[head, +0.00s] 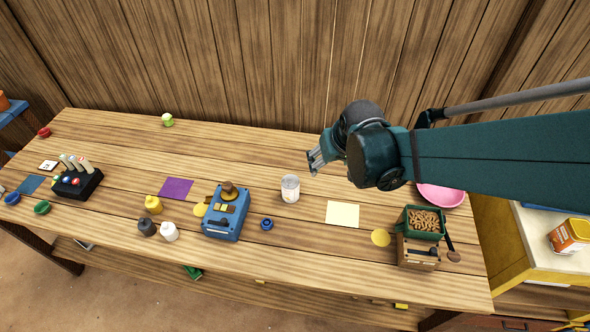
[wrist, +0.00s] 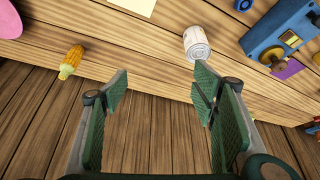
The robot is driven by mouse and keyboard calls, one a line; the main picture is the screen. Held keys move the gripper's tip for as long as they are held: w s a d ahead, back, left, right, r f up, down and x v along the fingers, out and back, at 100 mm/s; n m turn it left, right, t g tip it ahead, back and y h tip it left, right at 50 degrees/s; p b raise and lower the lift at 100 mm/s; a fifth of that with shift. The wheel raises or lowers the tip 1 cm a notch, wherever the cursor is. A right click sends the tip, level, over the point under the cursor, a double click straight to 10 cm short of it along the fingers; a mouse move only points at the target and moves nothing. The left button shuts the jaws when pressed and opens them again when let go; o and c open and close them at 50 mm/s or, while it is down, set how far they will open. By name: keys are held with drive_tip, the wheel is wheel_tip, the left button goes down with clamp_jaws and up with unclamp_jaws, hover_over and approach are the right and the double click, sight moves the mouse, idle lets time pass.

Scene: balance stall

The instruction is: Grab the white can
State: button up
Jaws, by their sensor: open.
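The white can (head: 290,188) stands upright near the middle of the wooden table, right of the blue scale. It also shows in the wrist view (wrist: 196,43), just beyond the tip of one gripper finger. My gripper (head: 318,160) is above the table, up and to the right of the can in the head view. Its two green fingers (wrist: 158,88) are spread wide in the wrist view, with nothing between them. The can is outside the fingers and apart from them in the head view.
The blue scale (head: 227,220) stands left of the can, with a blue ring (head: 266,224) between. A pale yellow sheet (head: 342,214) lies to the right. A green tray of brown pieces (head: 424,221) stands farther right. A yellow corncob (wrist: 71,61) shows in the wrist view.

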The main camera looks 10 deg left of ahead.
drive_tip(key=n+b, duration=0.1)
drive_tip(key=n, duration=0.1)
hover_over(291, 182)
drive_tip(key=s+d, duration=0.1)
drive_tip(key=s, duration=0.1)
drive_tip(key=shift+g, duration=0.4)
drive_tip(key=f, duration=1.2)
drive_tip(key=shift+s+d+f, duration=0.1)
drive_tip(key=shift+s+d, duration=0.05)
drive_tip(key=shift+s, duration=0.05)
drive_tip(key=shift+f, duration=0.15)
drive_tip(key=shift+b+x, duration=0.35)
drive_tip(key=shift+x, duration=0.8)
drive_tip(key=shift+f, duration=0.1)
drive_tip(key=shift+x, duration=2.5)
drive_tip(key=shift+w, duration=0.15)
drive_tip(key=c, duration=1.1)
